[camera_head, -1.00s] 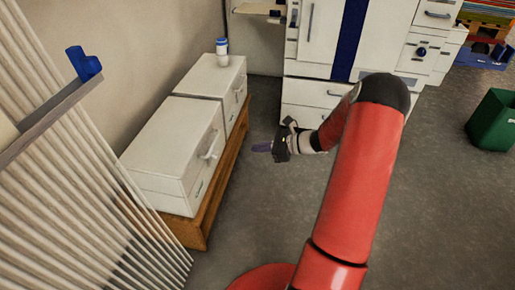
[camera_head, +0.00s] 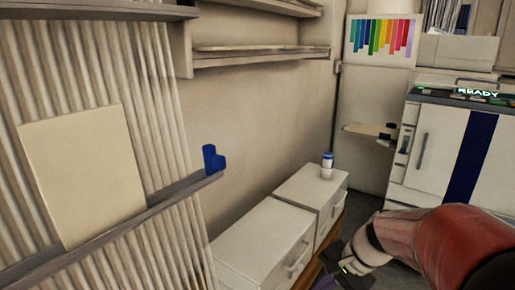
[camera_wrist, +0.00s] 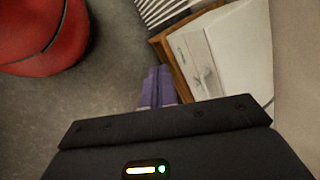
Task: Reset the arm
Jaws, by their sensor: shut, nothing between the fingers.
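My red arm (camera_head: 455,245) reaches in from the lower right of the head view. My gripper (camera_head: 330,280) is at the bottom edge of that view, just right of the white cabinets, and partly cut off. In the wrist view the purple fingers of my gripper (camera_wrist: 158,88) are together, with nothing between them. They point toward the grey floor beside a white cabinet on a wooden base (camera_wrist: 172,68).
Two white drawer cabinets (camera_head: 262,240) stand along the wall, with a blue-capped white bottle (camera_head: 327,166) on the far one. A slatted panel (camera_head: 160,110) with a rail is at left. A large white machine (camera_head: 436,150) stands at right.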

